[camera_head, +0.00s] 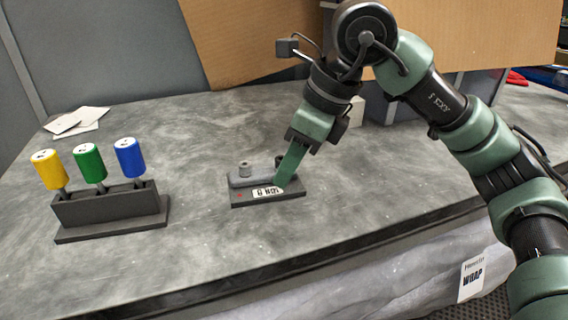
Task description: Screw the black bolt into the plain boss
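A small dark grey fixture plate (238,202) lies on the table near the middle, with a white label (267,191) on its front. My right gripper (287,178) reaches down over the right half of the plate. Its fingers overlap edge-on, so neither the gap nor anything held can be made out. My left gripper is not in view.
A dark rack (110,207) at the left holds upright tools with yellow (49,170), green (88,163) and blue (130,158) handles. White papers (77,121) lie behind it. A cardboard sheet (235,45) stands at the back. The table between rack and plate is clear.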

